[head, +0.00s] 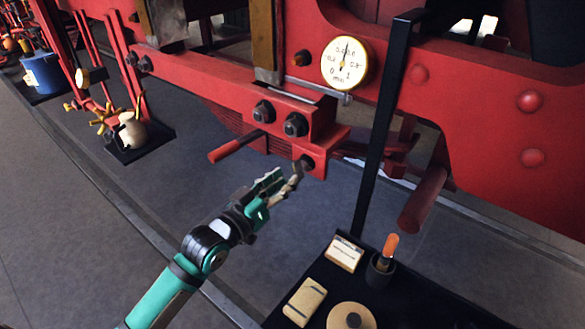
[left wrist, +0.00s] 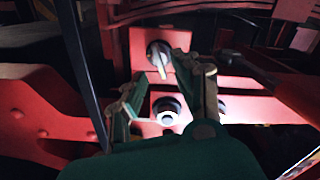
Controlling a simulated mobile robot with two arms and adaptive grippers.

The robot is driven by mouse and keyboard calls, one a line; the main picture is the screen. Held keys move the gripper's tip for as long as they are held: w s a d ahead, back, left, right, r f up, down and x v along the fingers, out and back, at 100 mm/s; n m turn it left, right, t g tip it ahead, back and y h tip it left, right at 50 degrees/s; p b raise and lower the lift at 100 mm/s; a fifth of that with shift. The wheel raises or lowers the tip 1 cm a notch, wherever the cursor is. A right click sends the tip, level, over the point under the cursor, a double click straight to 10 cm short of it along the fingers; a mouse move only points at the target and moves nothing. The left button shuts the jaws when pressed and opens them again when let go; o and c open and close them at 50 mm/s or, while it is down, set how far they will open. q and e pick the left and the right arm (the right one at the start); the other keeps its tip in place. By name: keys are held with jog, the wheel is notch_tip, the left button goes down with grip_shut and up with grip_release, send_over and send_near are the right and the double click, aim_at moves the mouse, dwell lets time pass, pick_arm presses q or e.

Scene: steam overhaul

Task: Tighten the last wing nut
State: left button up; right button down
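The wing nut (left wrist: 158,57) shows in the left wrist view as a dark round piece with a pale wing, on a red plate. My left gripper also shows in the left wrist view (left wrist: 165,80). Its two fingers are spread apart with nothing between them, and the wing nut lies ahead of the gap. I cannot tell whether a fingertip touches it. My right gripper is not in view.
Large hex nuts (head: 263,112) sit on the red block above, and a red-handled lever (head: 235,146) sticks out on its left. A round gauge (head: 345,63) is higher up. A black post (head: 375,130) and a dark tray (head: 410,300) with small items stand at right.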

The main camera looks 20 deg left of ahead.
aim_at(295, 172)
pick_arm(q)
jog(key=shift+p+x, duration=0.3)
jog(key=shift+x, duration=1.5)
grip_shut()
